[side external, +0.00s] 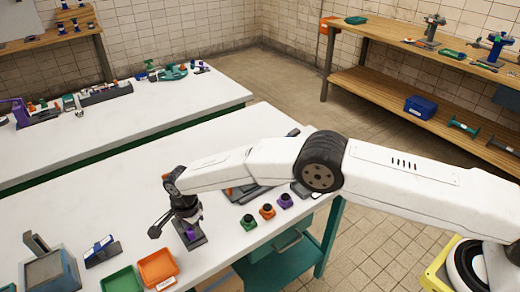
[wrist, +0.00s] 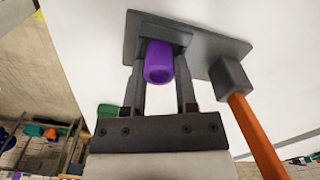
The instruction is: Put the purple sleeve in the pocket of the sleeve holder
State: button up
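The purple sleeve (wrist: 159,65) is between the two fingers of my gripper (wrist: 161,70) in the wrist view, with a finger close against each side. It also shows as a small purple patch under my gripper (side external: 189,222) in the side view (side external: 190,234). The sleeve holder is a dark grey plate (wrist: 205,42) with a raised block, right behind the sleeve; it lies on the white table in the side view (side external: 195,243). The sleeve overlaps the block, which hides the pocket. I cannot tell how far in the sleeve is.
A grey block with an orange handle (wrist: 250,128) stands close to the right of my gripper in the wrist view. Green (side external: 120,280) and orange (side external: 158,267) trays lie in front on the table. Small green, orange (side external: 267,211) and purple pieces stand to the right.

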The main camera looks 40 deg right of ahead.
jog(key=o, duration=0.4)
jog(key=shift+c, duration=0.2)
jog(key=shift+r, duration=0.1)
notch_tip(320, 180, up, 12)
dwell(0.5)
dwell(0.5)
